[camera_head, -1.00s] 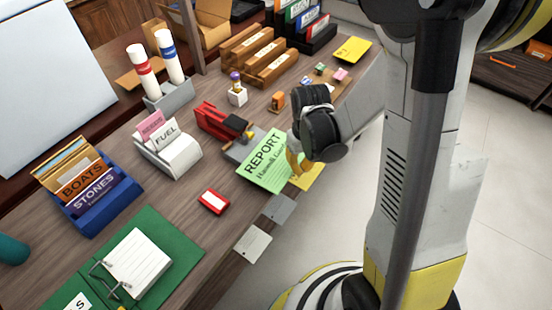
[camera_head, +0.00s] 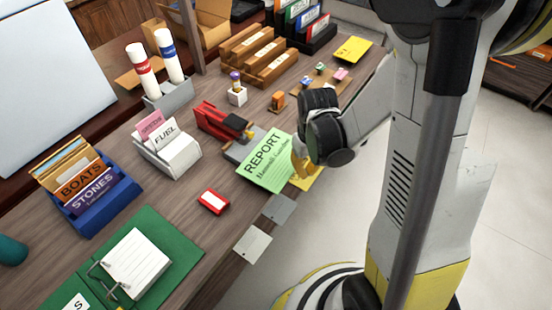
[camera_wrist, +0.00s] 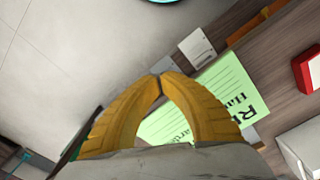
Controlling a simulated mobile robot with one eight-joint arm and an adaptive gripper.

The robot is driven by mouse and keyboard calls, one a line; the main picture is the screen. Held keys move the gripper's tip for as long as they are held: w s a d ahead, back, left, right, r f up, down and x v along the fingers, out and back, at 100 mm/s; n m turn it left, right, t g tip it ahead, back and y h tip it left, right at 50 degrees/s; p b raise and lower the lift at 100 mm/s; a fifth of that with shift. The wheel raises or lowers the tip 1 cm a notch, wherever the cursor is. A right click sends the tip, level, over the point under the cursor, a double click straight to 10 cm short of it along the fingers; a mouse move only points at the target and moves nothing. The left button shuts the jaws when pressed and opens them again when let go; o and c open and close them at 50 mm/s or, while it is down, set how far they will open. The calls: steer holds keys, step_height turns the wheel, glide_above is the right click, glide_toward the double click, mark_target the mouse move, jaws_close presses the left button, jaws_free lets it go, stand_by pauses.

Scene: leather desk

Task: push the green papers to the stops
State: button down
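The green papers (camera_head: 266,160) lie at the desk's front edge, printed "REPORT"; they also show in the wrist view (camera_wrist: 226,88). Their far end is close to a red and black desk tool (camera_head: 222,123) with a grey base (camera_head: 243,148), partly covered by the papers. I cannot make out the stops clearly. My gripper (camera_head: 297,166) is at the papers' right edge; contact is unclear. In the wrist view, the yellow fingertips of my gripper (camera_wrist: 160,77) meet, with green paper visible beyond the gap behind the tips.
A red box (camera_head: 213,201) lies left of the papers. Two grey plates (camera_head: 279,208) (camera_head: 253,244) sit at the front edge. A white card holder (camera_head: 170,152) and a small orange item (camera_head: 278,101) stand farther back. Something yellow (camera_head: 308,180) shows beside the papers.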

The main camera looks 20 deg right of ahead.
mark_target(287, 164)
steer(key=shift+f+b, duration=0.95)
steer(key=shift+f, duration=0.15)
steer(key=shift+w+a, duration=0.8)
steer(key=shift+w, duration=0.3)
steer(key=shift+w+a, duration=0.8)
steer(key=shift+w, duration=0.3)
steer(key=shift+w+a, duration=0.8)
steer(key=shift+w, duration=0.3)
steer(key=shift+s+d+b, duration=0.1)
steer(key=shift+s+b, duration=0.05)
steer(key=shift+b, duration=0.15)
steer(key=shift+s+d, duration=0.35)
steer(key=shift+s, duration=0.15)
steer(key=shift+r, duration=0.15)
steer(key=shift+r+p, duration=2.45)
steer(key=shift+r, duration=0.95)
